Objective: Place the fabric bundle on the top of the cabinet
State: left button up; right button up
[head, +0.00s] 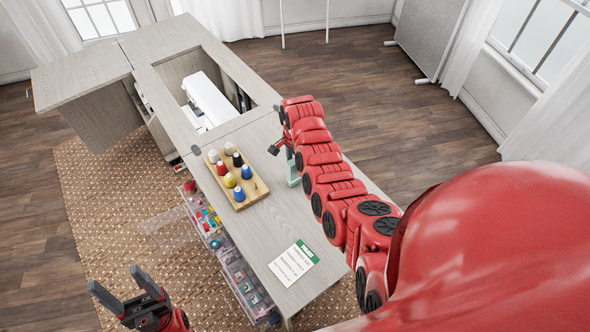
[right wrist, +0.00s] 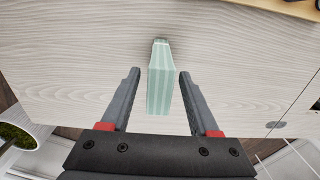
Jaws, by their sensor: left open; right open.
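The fabric bundle (right wrist: 160,82) is pale green with lighter stripes. In the right wrist view it sits between the two fingers of my right gripper (right wrist: 160,75), with a gap on each side. In the head view a strip of the bundle (head: 293,175) shows at the far edge of the cabinet top (head: 240,240), partly hidden by my right arm. It appears to rest on that top. My right gripper (head: 278,148) is open around it. My left gripper (head: 117,279) is open and empty, low at the lower left, away from the cabinet.
A wooden tray (head: 257,187) of several thread spools and a pattern card (head: 293,263) lie on the cabinet top. A sewing machine (head: 207,100) sits in the recess behind. Clear bins (head: 247,283) hang on the left side. The top between spools and card is clear.

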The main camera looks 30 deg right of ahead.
notch_tip(320, 180, up, 4)
jog(key=shift+r+b, duration=0.2)
jog(key=shift+b, duration=0.55)
notch_tip(320, 180, up, 2)
jog(key=shift+r+p, duration=0.1)
jog(key=shift+p, duration=0.5)
jog(key=shift+r+p, duration=0.35)
jog(key=shift+r, duration=0.35)
jog(key=shift+s+f, duration=0.1)
